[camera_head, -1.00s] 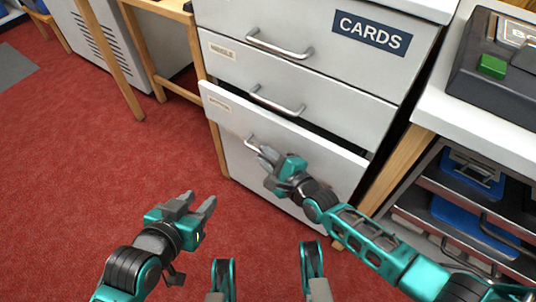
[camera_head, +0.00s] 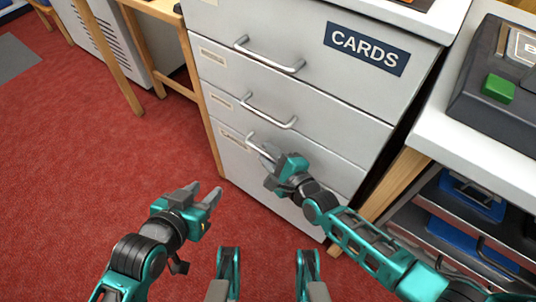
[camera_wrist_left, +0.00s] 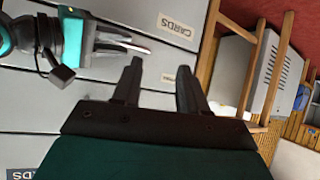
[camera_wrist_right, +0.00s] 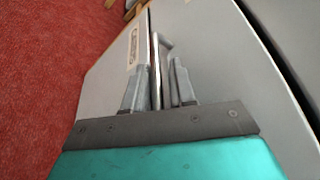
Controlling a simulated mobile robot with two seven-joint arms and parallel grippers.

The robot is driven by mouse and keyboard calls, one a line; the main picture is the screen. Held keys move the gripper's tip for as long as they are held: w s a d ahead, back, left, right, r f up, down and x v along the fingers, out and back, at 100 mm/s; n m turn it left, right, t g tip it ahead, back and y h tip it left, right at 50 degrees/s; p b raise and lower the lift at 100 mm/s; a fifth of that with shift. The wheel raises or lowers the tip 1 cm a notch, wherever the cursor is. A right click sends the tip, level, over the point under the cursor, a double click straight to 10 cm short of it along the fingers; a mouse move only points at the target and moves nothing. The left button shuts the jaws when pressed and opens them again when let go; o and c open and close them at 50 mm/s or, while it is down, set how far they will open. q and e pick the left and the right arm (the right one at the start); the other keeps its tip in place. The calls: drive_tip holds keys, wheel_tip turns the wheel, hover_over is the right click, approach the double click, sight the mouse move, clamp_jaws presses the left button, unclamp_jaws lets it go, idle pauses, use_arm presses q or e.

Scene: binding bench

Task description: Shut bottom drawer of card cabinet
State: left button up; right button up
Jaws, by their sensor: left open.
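The card cabinet (camera_head: 300,20) is light grey with three drawer fronts and bar handles. Its bottom drawer (camera_head: 328,170) looks level or nearly level with the fronts above in the head view; I cannot tell whether a thin gap is left. My right gripper (camera_head: 270,157) is at the bottom drawer's handle (camera_head: 252,141) and partly hides it. In the right wrist view the handle (camera_wrist_right: 156,60) runs between the fingers, which look closed around it. My left gripper (camera_head: 205,192) is open and empty, in front of the cabinet and left of the right gripper; its fingers show apart (camera_wrist_left: 160,85).
A white bench (camera_head: 475,130) with a dark device and green button stands right of the cabinet, above shelves with blue items (camera_head: 470,195). A wooden frame (camera_head: 200,90) stands left of the cabinet. Red floor (camera_head: 90,170) is clear at left.

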drive_tip(key=shift+o, duration=1.2)
use_arm(q)
drive_tip(key=shift+r, duration=0.1)
use_arm(e)
drive_tip(key=shift+s, duration=0.1)
drive_tip(key=shift+s+d+r, duration=0.1)
drive_tip(key=shift+s+d, duration=0.05)
drive_tip(key=shift+s, duration=0.1)
use_arm(q)
drive_tip(key=shift+s+a+r+p, duration=0.15)
drive_tip(key=shift+a+r+p, duration=0.55)
drive_tip(key=shift+p, duration=1.25)
use_arm(e)
drive_tip(key=v, duration=1.2)
use_arm(q)
drive_tip(key=shift+d+r, duration=0.15)
use_arm(e)
drive_tip(key=shift+r, duration=0.1)
